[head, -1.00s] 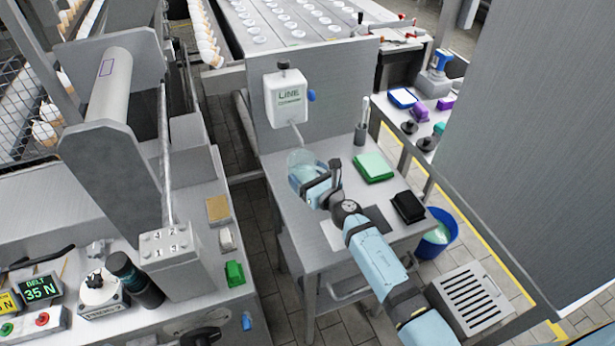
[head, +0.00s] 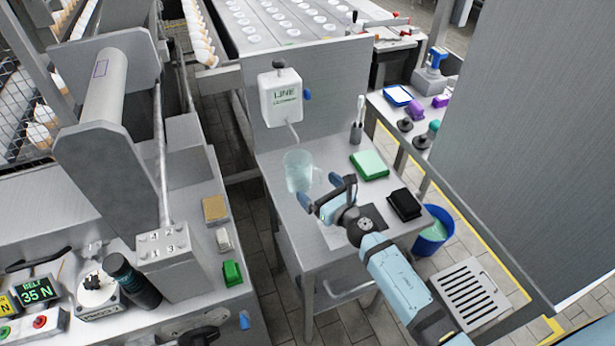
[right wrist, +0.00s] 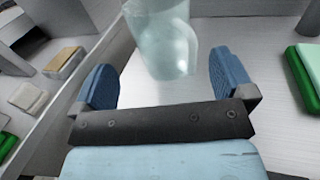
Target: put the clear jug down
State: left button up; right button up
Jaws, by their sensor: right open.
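The clear jug (head: 297,170) stands upright on the small grey table (head: 290,226), below the spout of the LINE dispenser (head: 283,98). My right gripper (head: 327,190) is open and empty, just in front of the jug and to its right. In the right wrist view the jug (right wrist: 160,38) shows ahead of the two blue fingers (right wrist: 165,82), between them but beyond their tips. No finger appears to touch it. My left gripper is not in view.
On the table are a green pad (head: 369,164), a black block (head: 404,205) and a brush in a holder (head: 357,120). A blue bucket (head: 432,232) stands on the floor to the right. A grey panel stands behind the jug.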

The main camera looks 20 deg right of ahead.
jog(key=v, duration=0.5)
jog(key=shift+s+d, duration=0.1)
jog(key=shift+s, duration=0.05)
